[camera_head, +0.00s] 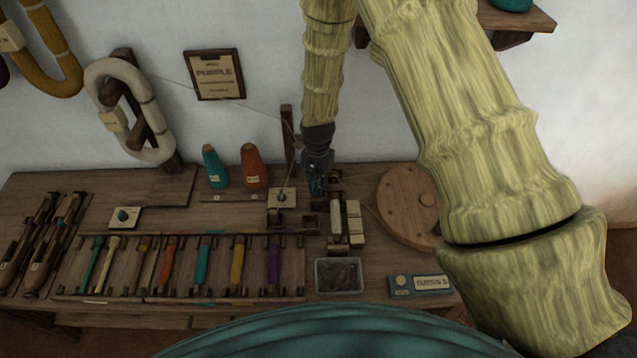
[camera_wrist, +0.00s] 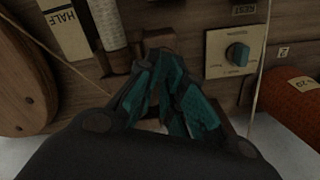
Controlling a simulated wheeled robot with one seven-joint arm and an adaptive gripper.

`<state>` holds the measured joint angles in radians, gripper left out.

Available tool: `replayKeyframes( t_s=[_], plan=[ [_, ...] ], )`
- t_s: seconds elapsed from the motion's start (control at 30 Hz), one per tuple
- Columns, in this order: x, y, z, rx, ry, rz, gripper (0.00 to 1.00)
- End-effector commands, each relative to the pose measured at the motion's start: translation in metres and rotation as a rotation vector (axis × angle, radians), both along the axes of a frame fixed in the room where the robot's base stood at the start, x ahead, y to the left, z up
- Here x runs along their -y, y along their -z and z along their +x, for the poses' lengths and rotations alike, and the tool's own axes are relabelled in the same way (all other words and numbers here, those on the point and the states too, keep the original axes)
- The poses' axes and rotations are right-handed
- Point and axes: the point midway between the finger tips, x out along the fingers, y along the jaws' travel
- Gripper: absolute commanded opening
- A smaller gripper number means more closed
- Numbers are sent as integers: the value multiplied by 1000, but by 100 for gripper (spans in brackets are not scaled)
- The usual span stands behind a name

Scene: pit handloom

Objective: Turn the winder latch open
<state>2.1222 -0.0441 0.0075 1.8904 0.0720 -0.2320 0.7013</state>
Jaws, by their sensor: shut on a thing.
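My gripper (camera_head: 317,186) reaches down to the bobbin winder at the back of the bench. In the wrist view its teal fingers (camera_wrist: 163,68) are closed together at a small brown wooden piece (camera_wrist: 160,42), which appears to be the winder latch. The fingers hide most of that piece, so its angle cannot be told. A pale wound bobbin (camera_wrist: 107,22) lies beside it in the winder; it also shows in the head view (camera_head: 336,217). The round wooden wheel (camera_head: 408,202) is to the right of the winder.
An orange cone (camera_head: 254,166) and a teal cone (camera_head: 214,166) stand left of my gripper. A grey tray (camera_head: 339,275) is in front. A thin thread runs near the fingers.

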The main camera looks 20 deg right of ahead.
Motion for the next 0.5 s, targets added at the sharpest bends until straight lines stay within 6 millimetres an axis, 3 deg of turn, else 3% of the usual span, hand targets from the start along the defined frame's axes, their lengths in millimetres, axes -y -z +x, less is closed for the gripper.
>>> replayKeyframes(
  t_s=[0.5],
  plan=[
    [-3,0,2,1,-374,1,0]
  ],
)
